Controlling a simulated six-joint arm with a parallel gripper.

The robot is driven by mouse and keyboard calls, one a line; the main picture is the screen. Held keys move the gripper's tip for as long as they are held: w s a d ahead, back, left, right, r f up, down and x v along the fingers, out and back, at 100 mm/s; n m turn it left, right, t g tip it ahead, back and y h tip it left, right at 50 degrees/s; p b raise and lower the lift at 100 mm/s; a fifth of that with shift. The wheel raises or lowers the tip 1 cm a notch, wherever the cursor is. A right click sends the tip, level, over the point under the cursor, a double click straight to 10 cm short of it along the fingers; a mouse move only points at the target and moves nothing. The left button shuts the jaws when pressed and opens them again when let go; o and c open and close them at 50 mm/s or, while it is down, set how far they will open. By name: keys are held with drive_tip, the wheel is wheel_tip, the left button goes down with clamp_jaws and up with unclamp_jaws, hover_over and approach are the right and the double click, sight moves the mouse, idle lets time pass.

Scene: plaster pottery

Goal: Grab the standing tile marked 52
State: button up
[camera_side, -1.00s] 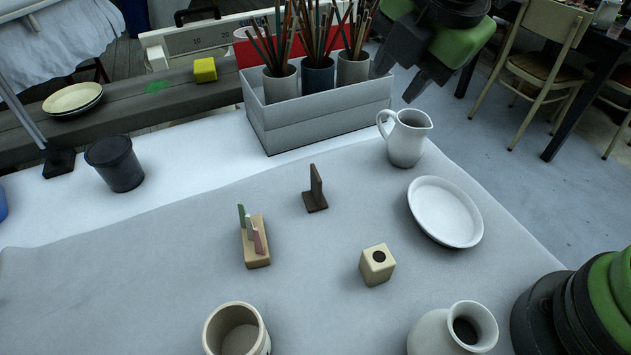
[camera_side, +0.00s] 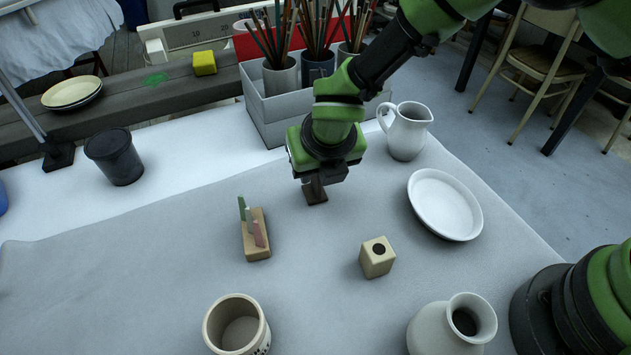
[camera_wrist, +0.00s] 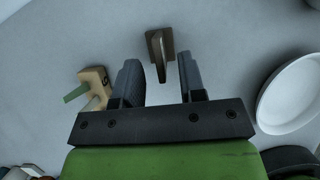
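A dark brown tile stands upright in a dark base (camera_side: 316,196); in the wrist view the tile (camera_wrist: 157,45) lies ahead, between the lines of my two fingers. No number is readable on it. My gripper (camera_wrist: 158,60) is open and points down over this stand; in the side view my gripper (camera_side: 314,180) hides most of the tile. Whether the fingers reach around it I cannot tell. A pale wooden holder (camera_side: 256,246) at left carries a green tile (camera_side: 242,208) and a pink tile (camera_side: 258,233); their markings are unreadable. A dark mark shows on the holder in the wrist view (camera_wrist: 97,78).
A white plate (camera_side: 445,206) and a white jug (camera_side: 407,132) stand right of my gripper. A grey box (camera_side: 285,125) with brush pots is behind. A cream block with a hole (camera_side: 377,260), a cup (camera_side: 236,325) and a vase (camera_side: 440,330) stand in front.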

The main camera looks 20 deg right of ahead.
sight(315, 180)
drive_tip(key=shift+x, duration=1.6)
drive_tip(key=shift+c, duration=0.4)
clamp_jaws()
drive_tip(key=shift+r, duration=0.15)
